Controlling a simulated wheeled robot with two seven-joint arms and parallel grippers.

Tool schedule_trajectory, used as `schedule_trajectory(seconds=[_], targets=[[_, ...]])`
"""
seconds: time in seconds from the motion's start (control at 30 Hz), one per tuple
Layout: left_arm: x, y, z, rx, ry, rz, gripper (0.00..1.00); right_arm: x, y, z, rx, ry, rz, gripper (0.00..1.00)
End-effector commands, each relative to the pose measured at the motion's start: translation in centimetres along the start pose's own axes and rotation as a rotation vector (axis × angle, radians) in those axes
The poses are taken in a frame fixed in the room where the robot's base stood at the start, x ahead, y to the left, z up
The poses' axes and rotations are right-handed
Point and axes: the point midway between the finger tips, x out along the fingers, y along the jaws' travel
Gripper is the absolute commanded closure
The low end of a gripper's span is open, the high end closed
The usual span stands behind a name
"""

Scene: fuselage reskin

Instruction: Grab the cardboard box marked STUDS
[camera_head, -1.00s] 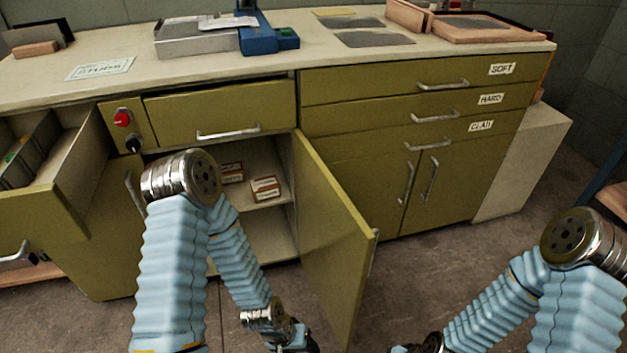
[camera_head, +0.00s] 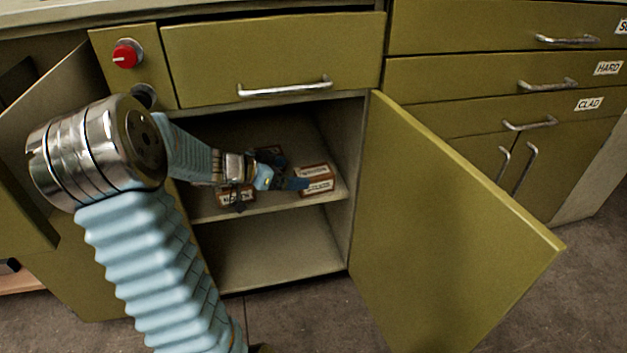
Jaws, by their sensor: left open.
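The labels are too small and blurred to read. My left gripper (camera_head: 287,180) is inside the cabinet, open, its fingers pointing right at the right box. I cannot tell whether they touch it. My right gripper is out of view.
The cabinet door (camera_head: 445,225) stands open to the right of the opening. A closed drawer (camera_head: 275,55) is directly above. The lower shelf (camera_head: 275,260) is empty where visible. A red knob (camera_head: 125,56) is on the panel at the upper left.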

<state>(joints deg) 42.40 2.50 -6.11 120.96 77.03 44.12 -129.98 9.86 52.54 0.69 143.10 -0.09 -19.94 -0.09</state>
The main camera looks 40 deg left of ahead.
Motion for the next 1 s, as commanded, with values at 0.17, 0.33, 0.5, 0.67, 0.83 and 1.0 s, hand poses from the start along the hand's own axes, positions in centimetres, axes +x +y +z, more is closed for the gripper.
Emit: schedule_trajectory(seconds=[0.17, 0.33, 0.5, 0.67, 0.83, 1.0], targets=[[2.4, 0.1, -0.3, -0.001, -0.003, 0.005, 0.00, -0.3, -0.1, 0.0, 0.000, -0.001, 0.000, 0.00], [5.3, 0.2, -0.6, -0.002, -0.004, 0.007, 0.00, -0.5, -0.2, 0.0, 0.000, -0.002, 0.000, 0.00], [6.5, 0.1, -0.5, -0.002, -0.005, 0.003, 0.00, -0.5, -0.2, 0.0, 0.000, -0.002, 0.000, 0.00], [6.5, 0.1, -0.5, -0.002, -0.004, 0.003, 0.00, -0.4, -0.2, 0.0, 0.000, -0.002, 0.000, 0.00], [6.5, 0.1, -0.5, -0.002, -0.005, 0.003, 0.23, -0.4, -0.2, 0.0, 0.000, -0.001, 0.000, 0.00], [6.5, 0.1, -0.5, -0.003, -0.005, 0.004, 0.49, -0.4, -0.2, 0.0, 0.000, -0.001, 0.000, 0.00]])
